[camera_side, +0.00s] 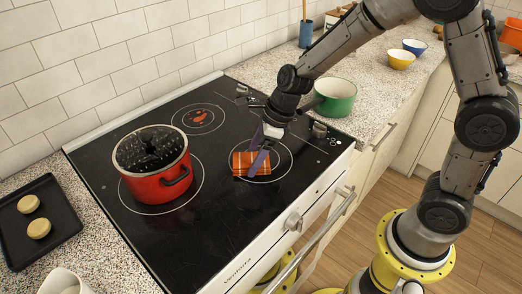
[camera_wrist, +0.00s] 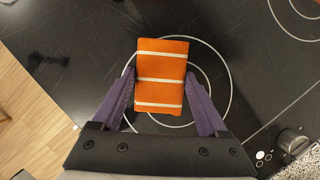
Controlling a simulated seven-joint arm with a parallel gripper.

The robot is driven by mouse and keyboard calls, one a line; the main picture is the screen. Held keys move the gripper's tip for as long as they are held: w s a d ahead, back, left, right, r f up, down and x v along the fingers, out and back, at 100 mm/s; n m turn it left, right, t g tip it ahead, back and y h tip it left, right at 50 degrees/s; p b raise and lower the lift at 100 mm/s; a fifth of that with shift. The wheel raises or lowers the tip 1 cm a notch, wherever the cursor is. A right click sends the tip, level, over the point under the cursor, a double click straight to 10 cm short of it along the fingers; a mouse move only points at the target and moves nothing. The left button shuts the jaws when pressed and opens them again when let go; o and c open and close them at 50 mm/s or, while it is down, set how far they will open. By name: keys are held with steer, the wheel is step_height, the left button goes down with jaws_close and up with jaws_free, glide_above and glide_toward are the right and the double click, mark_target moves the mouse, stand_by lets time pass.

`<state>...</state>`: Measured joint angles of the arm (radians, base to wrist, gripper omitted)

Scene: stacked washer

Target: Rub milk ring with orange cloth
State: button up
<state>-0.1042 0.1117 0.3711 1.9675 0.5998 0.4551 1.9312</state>
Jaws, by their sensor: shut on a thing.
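The orange cloth (camera_side: 240,167) with white stripes is folded into a block at the front right burner of the black cooktop (camera_side: 125,235). My gripper (camera_side: 259,160) points down and is shut on the cloth, one purple finger at each side. In the wrist view the cloth (camera_wrist: 160,62) sits between the fingers, over the white burner ring (camera_wrist: 228,80). I cannot tell a milk ring apart from the printed white burner rings; the cloth hides part of this burner.
A red pot (camera_side: 155,175) stands on the left burner. An orange-red smear (camera_side: 195,118) lies on the rear burner. A green pot (camera_side: 336,97) stands right, behind my gripper. A black tray with cookies (camera_side: 38,225) lies far left. The cooktop's front middle is clear.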

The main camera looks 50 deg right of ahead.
mark_target(276, 149)
steer(key=shift+a, duration=1.25)
steer(key=shift+d, duration=5.55)
step_height(276, 149, up, 8)
